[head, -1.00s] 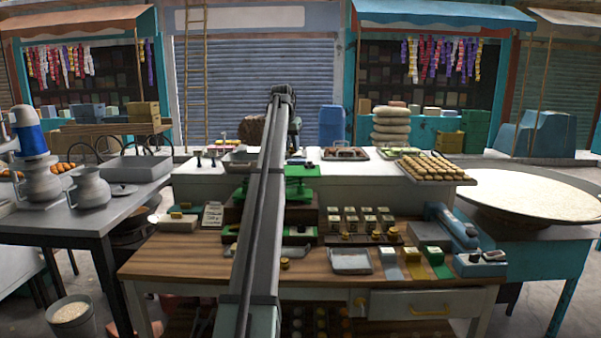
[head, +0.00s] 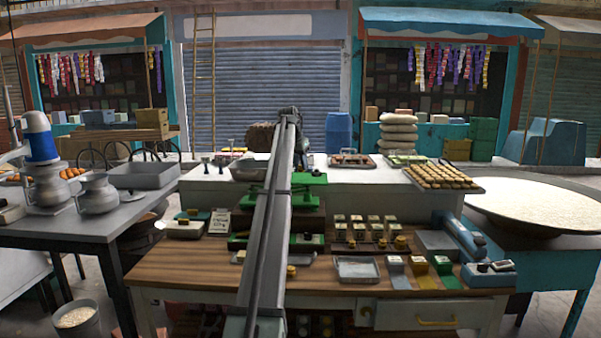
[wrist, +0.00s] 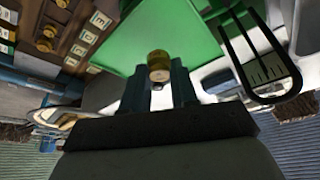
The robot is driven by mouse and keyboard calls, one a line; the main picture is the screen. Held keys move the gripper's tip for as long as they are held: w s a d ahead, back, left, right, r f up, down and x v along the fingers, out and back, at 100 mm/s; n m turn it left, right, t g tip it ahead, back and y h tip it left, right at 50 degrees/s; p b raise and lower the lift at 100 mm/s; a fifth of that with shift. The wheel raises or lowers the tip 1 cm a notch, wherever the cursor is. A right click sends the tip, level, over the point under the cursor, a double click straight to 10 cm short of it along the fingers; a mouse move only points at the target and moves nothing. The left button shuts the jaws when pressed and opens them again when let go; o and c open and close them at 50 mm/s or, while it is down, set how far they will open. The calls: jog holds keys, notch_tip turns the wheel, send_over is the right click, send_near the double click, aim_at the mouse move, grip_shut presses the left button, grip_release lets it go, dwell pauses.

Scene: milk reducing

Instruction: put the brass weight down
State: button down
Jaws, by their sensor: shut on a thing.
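In the wrist view the brass weight (wrist: 158,62) is a small golden cylinder held between the tips of my two dark fingers. My gripper (wrist: 160,75) is shut on it. Behind the weight is a broad green surface (wrist: 160,30); whether the weight touches it cannot be told. In the head view my arm runs up the middle and hides the gripper and the held weight. The green scale (head: 308,190) shows partly beside the arm on the bench.
Several other brass weights (wrist: 46,35) and pale labelled blocks stand in a wooden rack. A metal tray (head: 357,268) lies on the wooden bench (head: 185,262). A counter (head: 345,183) behind carries trays and a bowl. A wide pan of white grain (head: 535,203) stands at right.

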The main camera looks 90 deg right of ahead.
aim_at(300, 171)
jog(key=shift+f, duration=1.65)
jog(key=shift+f, duration=0.1)
jog(key=c, duration=0.9)
grip_release()
jog(key=v, duration=1.2)
